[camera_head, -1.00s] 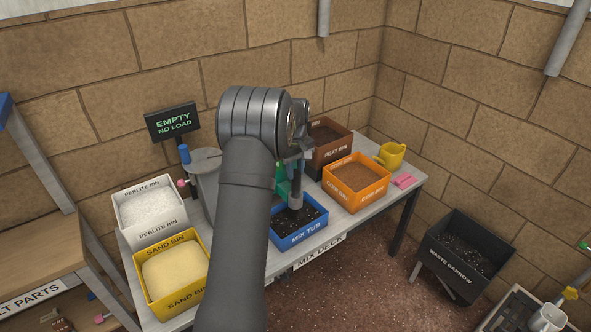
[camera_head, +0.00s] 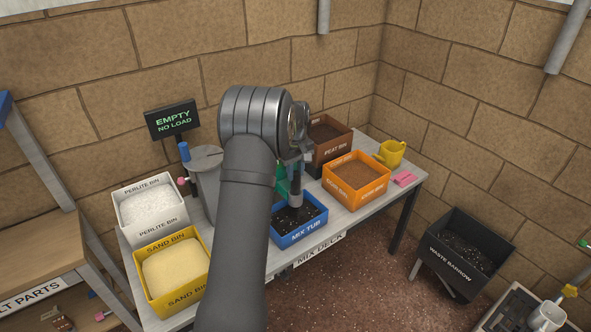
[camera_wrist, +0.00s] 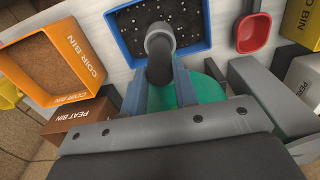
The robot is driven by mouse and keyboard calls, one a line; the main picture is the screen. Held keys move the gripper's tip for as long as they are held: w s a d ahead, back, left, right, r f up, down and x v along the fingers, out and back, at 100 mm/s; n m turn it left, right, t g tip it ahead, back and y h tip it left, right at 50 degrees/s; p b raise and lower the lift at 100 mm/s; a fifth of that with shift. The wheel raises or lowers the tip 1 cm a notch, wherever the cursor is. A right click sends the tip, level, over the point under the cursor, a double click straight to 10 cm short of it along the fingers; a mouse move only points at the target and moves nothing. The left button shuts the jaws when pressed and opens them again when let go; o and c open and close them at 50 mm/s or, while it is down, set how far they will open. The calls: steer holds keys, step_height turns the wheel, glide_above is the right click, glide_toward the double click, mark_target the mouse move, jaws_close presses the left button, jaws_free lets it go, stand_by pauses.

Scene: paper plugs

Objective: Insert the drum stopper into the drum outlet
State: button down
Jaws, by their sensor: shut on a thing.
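My gripper (camera_head: 295,184) is over the blue mix tub (camera_head: 313,236) on the bench, pointing down. In the wrist view its two blue-grey fingers (camera_wrist: 159,80) are shut on a grey, round, dark-sided piece, which looks like the drum stopper (camera_wrist: 159,42). The piece also shows below the fingers in the head view (camera_head: 296,201), roughly upright. A green part (camera_head: 283,184) lies just behind the fingers, mostly hidden by my arm. It may belong to the drum. The drum outlet cannot be made out. Whether the piece touches anything is unclear.
The perlite bin (camera_head: 151,229) and sand bin (camera_head: 149,251) stand left. The orange coir bin (camera_head: 357,195) and brown peat bin (camera_head: 320,152) stand right. A yellow watering can (camera_head: 391,153) is at the far end. A red scoop (camera_wrist: 253,33) shows in the wrist view.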

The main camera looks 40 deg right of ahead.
mark_target(296, 180)
steer(key=shift+f, duration=2)
steer(key=c, duration=1.1)
jaws_free()
steer(key=shift+o, duration=0.2)
steer(key=shift+r, duration=0.1)
steer(key=shift+r, duration=2.65)
step_height(296, 180, up, 18)
steer(key=shift+f, duration=0.25)
